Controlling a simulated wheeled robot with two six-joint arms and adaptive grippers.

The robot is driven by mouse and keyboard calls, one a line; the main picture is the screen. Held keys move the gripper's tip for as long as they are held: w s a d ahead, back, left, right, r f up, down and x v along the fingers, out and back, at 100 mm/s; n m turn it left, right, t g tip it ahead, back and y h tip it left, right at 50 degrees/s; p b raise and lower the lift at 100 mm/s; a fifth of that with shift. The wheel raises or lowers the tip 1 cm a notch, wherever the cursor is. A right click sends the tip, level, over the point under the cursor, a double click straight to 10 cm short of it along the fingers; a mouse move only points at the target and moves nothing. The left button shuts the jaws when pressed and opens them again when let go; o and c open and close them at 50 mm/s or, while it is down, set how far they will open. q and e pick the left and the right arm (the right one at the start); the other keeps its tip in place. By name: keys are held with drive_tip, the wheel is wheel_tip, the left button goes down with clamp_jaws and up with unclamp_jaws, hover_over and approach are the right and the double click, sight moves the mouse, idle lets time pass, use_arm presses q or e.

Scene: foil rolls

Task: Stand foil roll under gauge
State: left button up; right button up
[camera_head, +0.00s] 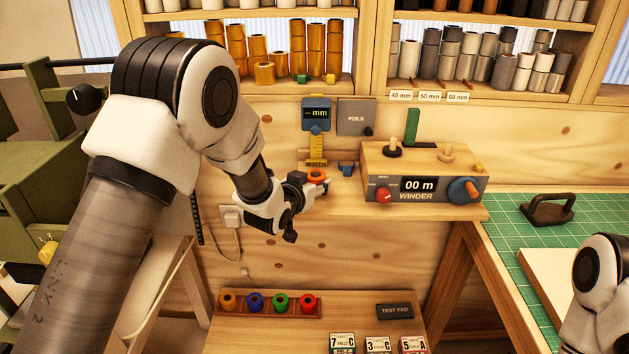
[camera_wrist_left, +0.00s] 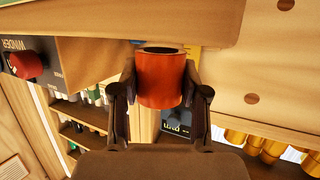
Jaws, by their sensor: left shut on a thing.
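My left gripper (camera_head: 310,188) is shut on an orange-red foil roll (camera_head: 317,175), close to the shelf front below the gauge. In the left wrist view the roll (camera_wrist_left: 161,82) sits between the two fingers (camera_wrist_left: 160,92), its dark open end showing. The gauge (camera_head: 316,113) is a blue-grey box with a "-- mm" display on the wooden wall, above a yellow upright marked WIDTH (camera_head: 317,150). Part of the gauge (camera_wrist_left: 177,128) shows behind the roll in the left wrist view. I cannot tell whether the roll touches the shelf. My right gripper is out of view.
The winder (camera_head: 424,175) stands right of the gauge, and a small blue piece (camera_head: 347,169) lies between them. A FOILS panel (camera_head: 355,116) hangs beside the gauge. A rack (camera_head: 263,313) with several coloured rolls sits lower down. A green cutting mat (camera_head: 500,218) is at right.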

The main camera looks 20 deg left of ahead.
use_arm(q)
drive_tip(key=shift+w+f, duration=0.1)
drive_tip(key=shift+f, duration=0.4)
drive_tip(key=shift+f+b, duration=0.2)
drive_tip(key=shift+b, duration=0.1)
drive_tip(key=o, duration=1.1)
drive_tip(key=shift+o, duration=0.2)
